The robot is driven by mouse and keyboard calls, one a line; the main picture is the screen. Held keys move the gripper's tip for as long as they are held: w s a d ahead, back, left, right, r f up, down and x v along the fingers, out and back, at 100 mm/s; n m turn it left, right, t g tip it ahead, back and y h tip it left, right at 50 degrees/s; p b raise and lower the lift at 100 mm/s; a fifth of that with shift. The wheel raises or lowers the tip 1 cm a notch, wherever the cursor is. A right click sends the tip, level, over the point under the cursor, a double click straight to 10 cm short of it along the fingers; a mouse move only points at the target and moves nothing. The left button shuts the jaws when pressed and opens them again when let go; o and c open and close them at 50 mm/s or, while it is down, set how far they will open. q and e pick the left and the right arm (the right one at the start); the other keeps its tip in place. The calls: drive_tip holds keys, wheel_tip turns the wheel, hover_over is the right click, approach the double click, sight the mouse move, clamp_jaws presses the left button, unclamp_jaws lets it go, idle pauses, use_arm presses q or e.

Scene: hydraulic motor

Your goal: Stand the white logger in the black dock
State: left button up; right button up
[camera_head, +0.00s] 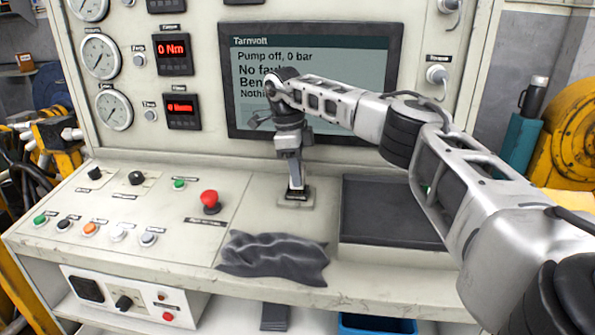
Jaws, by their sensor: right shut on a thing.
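My right gripper (296,178) reaches in from the right and points straight down at the console desk, in front of the screen. It is shut on a small pale piece between its fingers, which looks like the white logger; the fingers hide most of it. Right under the fingertips is the small black dock (296,196) on a light square plate. The lower end of the held piece is at the dock, but I cannot tell whether it is seated inside or just above. My left gripper is not in view.
A dark crumpled cloth (272,257) lies at the desk's front edge. A black recessed tray (390,213) is right of the dock, under my right arm. A red mushroom button (210,201) stands to the left. The screen (310,60) rises close behind the gripper.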

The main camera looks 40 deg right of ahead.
drive_tip(key=shift+f, duration=0.4)
drive_tip(key=shift+f, duration=0.1)
drive_tip(key=shift+f, duration=0.1)
drive_tip(key=shift+s+f, duration=0.1)
drive_tip(key=shift+f, duration=0.25)
drive_tip(key=shift+f, duration=0.1)
